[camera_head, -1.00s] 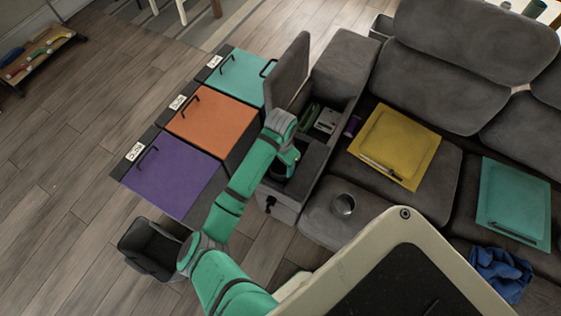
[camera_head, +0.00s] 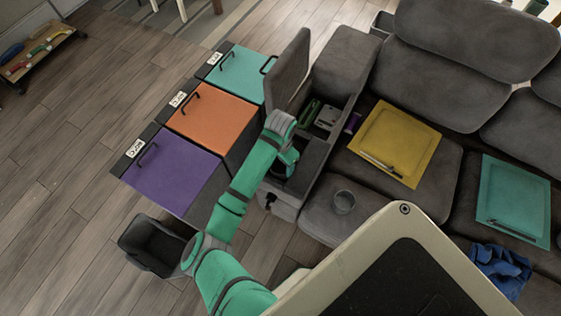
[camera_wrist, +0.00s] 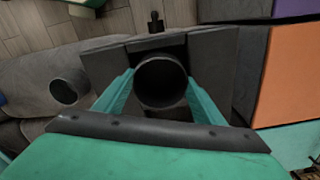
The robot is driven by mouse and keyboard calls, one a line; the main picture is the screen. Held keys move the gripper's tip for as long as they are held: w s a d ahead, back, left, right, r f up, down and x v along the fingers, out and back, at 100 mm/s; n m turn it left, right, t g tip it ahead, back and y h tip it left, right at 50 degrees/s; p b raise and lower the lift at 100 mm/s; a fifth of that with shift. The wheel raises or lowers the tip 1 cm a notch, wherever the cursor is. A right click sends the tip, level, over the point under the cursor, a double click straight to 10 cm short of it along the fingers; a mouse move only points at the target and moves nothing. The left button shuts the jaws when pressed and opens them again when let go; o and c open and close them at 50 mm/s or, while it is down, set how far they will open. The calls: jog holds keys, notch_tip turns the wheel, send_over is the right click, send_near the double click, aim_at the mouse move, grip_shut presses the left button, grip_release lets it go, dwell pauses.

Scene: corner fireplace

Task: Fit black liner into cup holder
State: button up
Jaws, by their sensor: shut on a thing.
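The black liner (camera_wrist: 160,84) is a dark round cup, seen open end up in the wrist view. My gripper (camera_wrist: 159,90) is shut on it, with one teal finger against each side. In the head view my gripper (camera_head: 286,164) is over the front of the grey sofa console (camera_head: 284,199) and hides most of the liner. The console top (camera_wrist: 105,66) surrounds the liner in the wrist view. The cup holder opening is hidden beneath the liner, and I cannot tell how deep the liner sits.
The console's raised lid (camera_head: 290,70) stands behind my gripper, beside an open compartment with small items. A grey cup (camera_head: 344,202) stands on the seat to the right. Purple (camera_head: 172,170), orange (camera_head: 212,122) and teal (camera_head: 236,76) topped boxes line the left.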

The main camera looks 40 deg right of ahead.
aim_at(280, 170)
jog(key=shift+f, duration=0.3)
jog(key=o, duration=1.6)
jog(key=shift+c, duration=0.2)
jog(key=shift+w, duration=0.1)
notch_tip(280, 170, up, 11)
jog(key=shift+f, duration=0.1)
